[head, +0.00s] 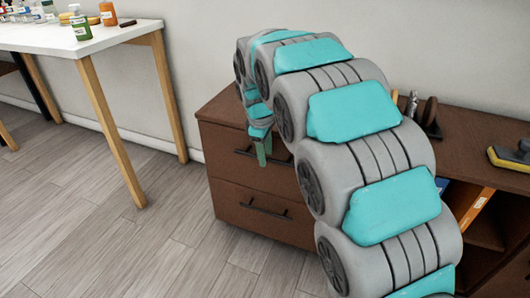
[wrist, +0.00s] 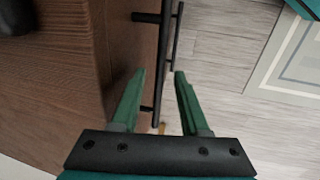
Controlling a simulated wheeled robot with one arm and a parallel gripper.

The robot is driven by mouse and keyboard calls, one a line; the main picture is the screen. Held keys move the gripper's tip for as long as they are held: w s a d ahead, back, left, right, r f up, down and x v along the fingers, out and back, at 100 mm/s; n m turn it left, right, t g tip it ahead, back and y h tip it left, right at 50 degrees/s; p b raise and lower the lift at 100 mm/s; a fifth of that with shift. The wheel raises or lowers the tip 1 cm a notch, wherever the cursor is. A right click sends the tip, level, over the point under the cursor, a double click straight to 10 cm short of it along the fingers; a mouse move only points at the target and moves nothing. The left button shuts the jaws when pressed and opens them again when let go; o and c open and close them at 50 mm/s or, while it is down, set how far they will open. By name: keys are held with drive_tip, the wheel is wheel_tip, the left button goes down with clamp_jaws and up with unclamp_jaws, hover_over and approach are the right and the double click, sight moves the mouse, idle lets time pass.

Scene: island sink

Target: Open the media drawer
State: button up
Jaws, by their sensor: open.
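The media drawer is in a brown wooden cabinet (head: 225,150) with two stacked drawers, an upper drawer (head: 218,143) and a lower drawer (head: 238,203), both looking shut. My gripper (head: 262,158) points down in front of the upper drawer, by its black handle, which my arm partly hides. In the wrist view my gripper (wrist: 160,74) is open, its green fingers on either side of the dark bar of the upper handle (wrist: 162,60). I cannot tell whether either finger touches the bar. The lower black handle (head: 265,212) is clear of my gripper.
Open shelves with an orange item (head: 476,206) are at the cabinet's right. A yellow and black object (head: 508,158) lies on the cabinet top. A white table (head: 70,38) with bottles stands at left. The wood floor (head: 165,235) before the drawers is clear.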

clamp_jaws()
idle(1.4)
